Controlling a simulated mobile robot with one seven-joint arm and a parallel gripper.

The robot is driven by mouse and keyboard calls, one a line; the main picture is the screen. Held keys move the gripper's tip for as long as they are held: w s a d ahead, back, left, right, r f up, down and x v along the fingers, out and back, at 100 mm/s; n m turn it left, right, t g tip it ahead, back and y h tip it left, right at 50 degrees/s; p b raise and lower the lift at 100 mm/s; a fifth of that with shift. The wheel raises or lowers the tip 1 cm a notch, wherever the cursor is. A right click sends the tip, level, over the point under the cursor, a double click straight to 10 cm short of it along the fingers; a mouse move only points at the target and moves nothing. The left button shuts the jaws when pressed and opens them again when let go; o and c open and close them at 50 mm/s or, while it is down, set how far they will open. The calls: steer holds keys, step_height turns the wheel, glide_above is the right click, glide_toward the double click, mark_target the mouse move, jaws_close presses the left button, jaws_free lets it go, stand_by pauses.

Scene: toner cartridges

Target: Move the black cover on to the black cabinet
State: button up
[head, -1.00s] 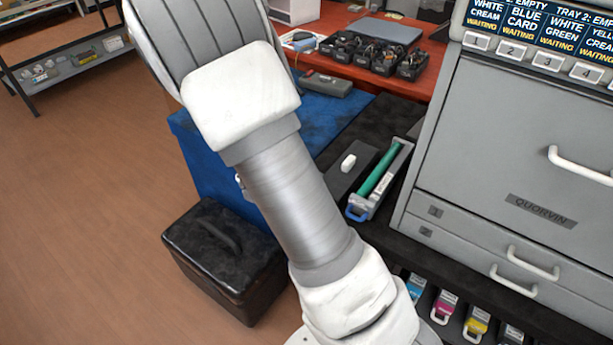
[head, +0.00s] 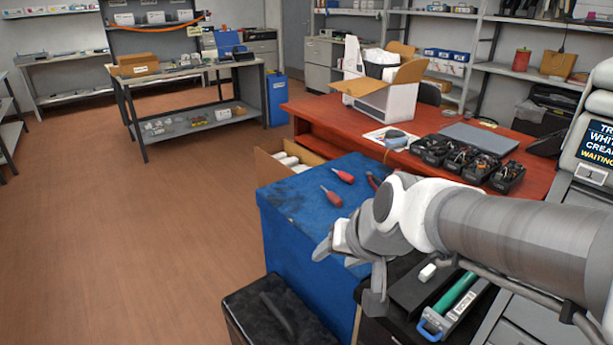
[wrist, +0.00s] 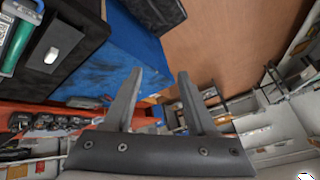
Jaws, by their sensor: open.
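A black box with a dark handled lid (head: 250,300) stands on the floor at the lower edge of the head view, against the blue cabinet. Which piece is the black cover is not certain; this lid fits the words. A dark flat plate with a white knob (head: 411,291) lies on the black cabinet top (head: 374,294), beside the green roller unit. The plate also shows in the wrist view (wrist: 41,66). My gripper (head: 348,276) is open and empty, above the near right part of the blue cabinet. Its fingers show apart in the wrist view (wrist: 161,82).
The blue cabinet (head: 290,207) has red-handled tools (head: 332,197) on top. A red desk (head: 535,180) with black trays and a white box (head: 382,100) stands behind. The grey printer (head: 590,190) is at right. The floor at left (head: 150,230) is clear.

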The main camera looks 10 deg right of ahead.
steer(key=s+d+r+n+g+h, duration=0.1)
steer(key=s+d+r+n+h, duration=0.1)
steer(key=s, duration=0.8)
steer(key=shift+s+d+r, duration=0.25)
steer(key=shift+d+r, duration=0.35)
steer(key=shift+d, duration=0.1)
step_height(320, 180, up, 12)
steer(key=p, duration=1.1)
steer(key=shift+f+p, duration=0.15)
steer(key=shift+p, duration=0.2)
